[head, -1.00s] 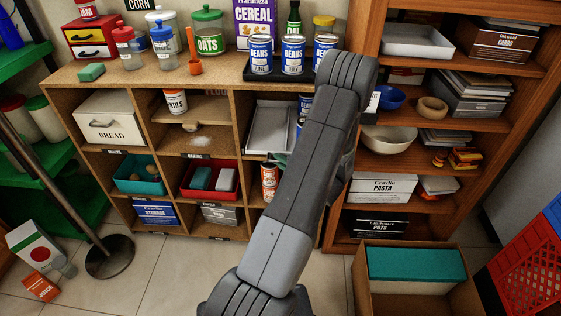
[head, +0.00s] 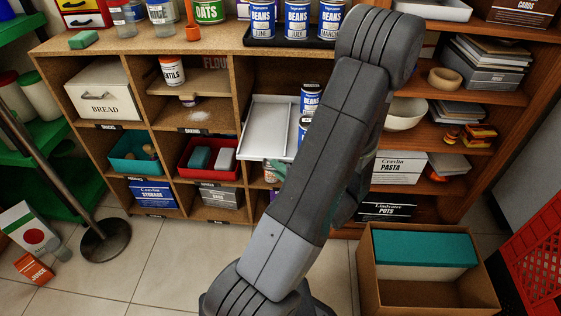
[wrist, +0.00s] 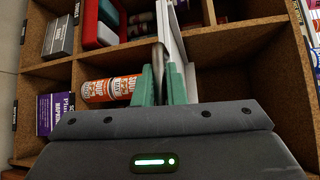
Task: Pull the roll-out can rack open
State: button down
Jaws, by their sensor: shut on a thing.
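The roll-out can rack is a pale grey tray (head: 262,135) in the right-hand cubby of the wooden shelf. It sticks out past the front of the cubby. Blue-labelled bean cans (head: 311,97) stand at its right side, partly behind my arm. In the wrist view, the rack (wrist: 175,45) is seen edge-on as a pale upright strip running down to my fingers. My gripper (wrist: 162,88) has its green fingers closed on the rack's front end. In the head view my arm covers most of the gripper and the rack's right front.
An orange soup can (wrist: 112,88) lies close to the fingers in the wrist view. A red bin (head: 212,172) sits in the cubby left of the rack. A cardboard box (head: 375,290) with a teal-topped item stands on the floor at right.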

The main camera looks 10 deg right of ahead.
jog(key=s+a+b, duration=0.2)
jog(key=s, duration=0.5)
jog(key=shift+b, duration=0.4)
jog(key=c, duration=1.5)
grip_release()
jog(key=shift+s+d, duration=0.1)
jog(key=p+v, duration=0.2)
jog(key=v, duration=1.1)
jog(key=shift+s, duration=0.3)
jog(key=shift+d+r, duration=0.1)
jog(key=b+x, duration=0.2)
jog(key=x, duration=1.2)
